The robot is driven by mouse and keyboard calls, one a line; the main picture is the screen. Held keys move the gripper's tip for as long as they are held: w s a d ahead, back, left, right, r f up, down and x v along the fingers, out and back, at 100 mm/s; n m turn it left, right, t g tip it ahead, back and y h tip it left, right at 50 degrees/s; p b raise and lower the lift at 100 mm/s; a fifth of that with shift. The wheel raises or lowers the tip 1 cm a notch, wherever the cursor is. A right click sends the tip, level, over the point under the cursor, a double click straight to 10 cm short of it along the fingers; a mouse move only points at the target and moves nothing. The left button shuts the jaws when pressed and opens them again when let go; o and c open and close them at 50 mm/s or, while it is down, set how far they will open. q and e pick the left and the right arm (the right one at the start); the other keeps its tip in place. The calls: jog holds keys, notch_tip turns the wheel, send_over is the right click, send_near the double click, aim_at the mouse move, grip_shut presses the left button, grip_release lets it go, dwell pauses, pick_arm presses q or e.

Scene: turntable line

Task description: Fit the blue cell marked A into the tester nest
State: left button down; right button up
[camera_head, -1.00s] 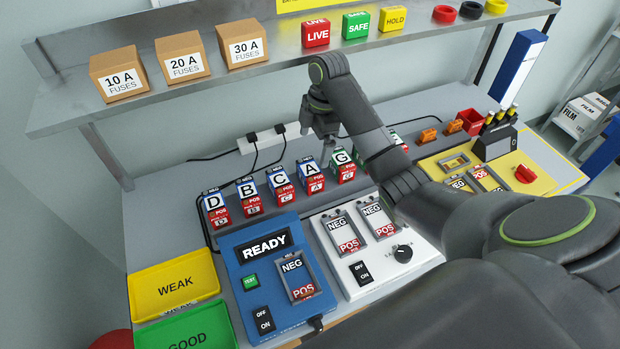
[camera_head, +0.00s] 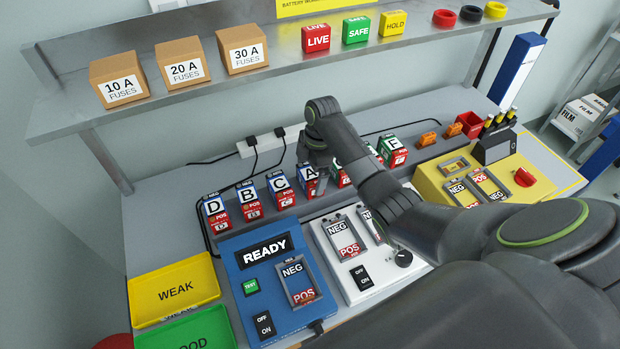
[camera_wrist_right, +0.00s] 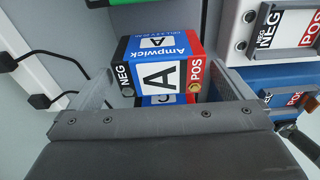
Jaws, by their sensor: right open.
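The blue cell marked A (camera_head: 308,174), with a red POS end and a black NEG end, stands in the row of cells at the back of the bench. In the right wrist view the cell (camera_wrist_right: 158,75) is between the two fingers. My right gripper (camera_head: 314,178) is open around it; it also shows in the wrist view (camera_wrist_right: 165,88). I cannot tell whether the fingers touch it. The blue tester (camera_head: 238,250) reads READY, and its nest (camera_head: 299,283), marked NEG at the top and POS at the bottom, looks empty. My left gripper is not in view.
Cells D (camera_head: 216,212), B (camera_head: 249,199) and C (camera_head: 280,187) stand left of A, and F (camera_head: 394,151) to the right. A white charger (camera_head: 362,284) sits right of the tester. Yellow (camera_head: 174,287) and green trays lie at left. A shelf (camera_head: 290,62) overhangs the back.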

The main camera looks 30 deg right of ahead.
jog(key=c, duration=1.1)
jog(key=shift+c, duration=0.9)
jog(key=shift+w+r, duration=0.1)
jog(key=shift+r, duration=0.1)
